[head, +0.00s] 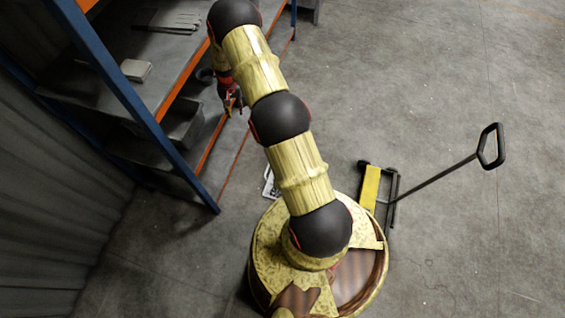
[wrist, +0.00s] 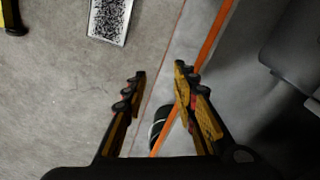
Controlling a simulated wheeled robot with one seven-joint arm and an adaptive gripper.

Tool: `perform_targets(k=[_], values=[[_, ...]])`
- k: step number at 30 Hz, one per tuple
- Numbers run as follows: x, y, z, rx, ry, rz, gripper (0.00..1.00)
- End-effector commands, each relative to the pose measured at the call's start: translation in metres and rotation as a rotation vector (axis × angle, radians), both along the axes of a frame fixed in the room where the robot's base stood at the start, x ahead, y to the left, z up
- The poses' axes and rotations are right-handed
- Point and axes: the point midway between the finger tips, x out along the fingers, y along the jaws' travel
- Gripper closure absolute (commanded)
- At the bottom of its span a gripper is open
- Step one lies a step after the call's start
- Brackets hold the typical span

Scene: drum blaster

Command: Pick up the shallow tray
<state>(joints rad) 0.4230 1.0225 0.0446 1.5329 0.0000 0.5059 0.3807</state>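No thing in view is clearly the shallow tray. Low grey shapes that may be it are a flat ribbed piece (head: 172,21) on the upper shelf, a small pale box (head: 136,69) near that shelf's left part, and a grey bin-like thing (head: 182,125) on a lower level. A dark grey rounded body (wrist: 298,45) at the right of the wrist view is cut off by the frame. My gripper (wrist: 160,70) is open and empty, its fingers apart above the floor and the shelf's orange edge. In the head view my gripper (head: 233,101) hangs beside the rack, partly behind my arm.
A rack with a blue post (head: 135,103) and orange beams (head: 188,80) stands at left, near my arm. A speckled, white-edged panel (wrist: 110,18) lies on the floor. A yellow pallet jack with a black handle (head: 490,146) stands at right. The right-hand floor is mostly clear.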

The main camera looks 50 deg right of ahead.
Motion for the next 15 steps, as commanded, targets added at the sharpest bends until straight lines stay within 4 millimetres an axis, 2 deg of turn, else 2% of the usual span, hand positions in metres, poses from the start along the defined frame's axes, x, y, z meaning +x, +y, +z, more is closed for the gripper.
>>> perform_targets(k=[1,3,8,12,15], values=[[-0.003,-0.008,-0.036,0.004,0.008,-0.028,0.72],[-0.008,-0.018,-0.076,0.007,0.012,-0.067,0.72],[-0.025,-0.035,-0.170,0.012,0.020,-0.154,0.72],[-0.051,-0.044,-0.252,0.016,0.024,-0.230,0.72],[-0.072,-0.046,-0.304,0.017,0.026,-0.280,0.72]])
